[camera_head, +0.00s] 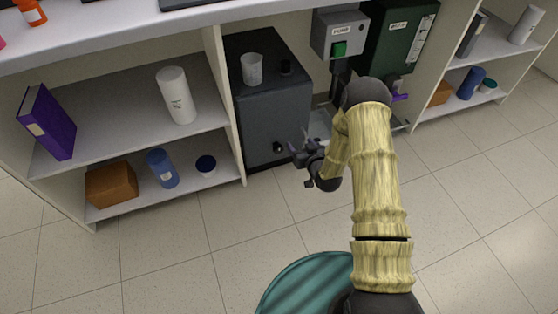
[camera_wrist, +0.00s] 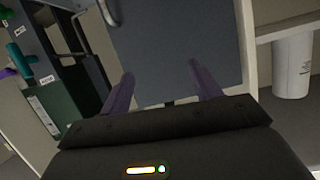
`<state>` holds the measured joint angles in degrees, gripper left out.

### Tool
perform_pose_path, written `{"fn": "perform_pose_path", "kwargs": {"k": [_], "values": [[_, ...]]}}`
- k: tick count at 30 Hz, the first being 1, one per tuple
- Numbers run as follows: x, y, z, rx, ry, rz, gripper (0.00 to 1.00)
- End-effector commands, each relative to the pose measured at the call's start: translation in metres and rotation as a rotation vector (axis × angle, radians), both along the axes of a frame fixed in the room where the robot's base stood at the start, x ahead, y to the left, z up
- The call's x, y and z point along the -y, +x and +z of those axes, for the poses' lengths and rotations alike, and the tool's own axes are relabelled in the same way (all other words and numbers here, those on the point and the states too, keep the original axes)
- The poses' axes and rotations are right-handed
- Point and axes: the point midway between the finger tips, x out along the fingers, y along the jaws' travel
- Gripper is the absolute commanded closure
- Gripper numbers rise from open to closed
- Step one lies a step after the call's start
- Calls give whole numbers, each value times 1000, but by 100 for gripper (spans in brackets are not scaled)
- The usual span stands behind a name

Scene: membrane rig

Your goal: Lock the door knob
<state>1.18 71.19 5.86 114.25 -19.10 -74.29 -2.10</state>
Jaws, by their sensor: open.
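A dark grey cabinet (camera_head: 268,105) stands between the shelves in the head view. A small black knob (camera_head: 278,148) shows low on its door. My gripper (camera_head: 301,146) is close to the right of this knob in the picture; I cannot tell the depth gap. In the wrist view my gripper (camera_wrist: 162,74) is open, its two purple-grey fingers apart and pointing at the grey door (camera_wrist: 180,35). Nothing is visibly held between them. The knob is not clearly visible in the wrist view.
A beaker (camera_head: 252,69) stands on the cabinet. A grey pump box (camera_head: 340,34) and a green box (camera_head: 397,38) hang to its right. The left shelf holds a white canister (camera_head: 176,95) and other items. The floor in front is open, apart from a teal round object (camera_head: 308,285).

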Motion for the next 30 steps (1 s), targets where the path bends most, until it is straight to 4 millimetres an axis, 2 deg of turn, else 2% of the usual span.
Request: {"fn": "perform_pose_path", "kwargs": {"k": [1,3,9,12,16,30], "values": [[-3,-3,-38,23,22,3,37],[-7,-7,-66,62,54,4,37],[-14,-26,-143,175,148,0,37],[-15,-36,-169,224,189,-6,37],[-16,-44,-182,259,217,-11,37],[-18,-40,-181,266,221,-11,37]]}}
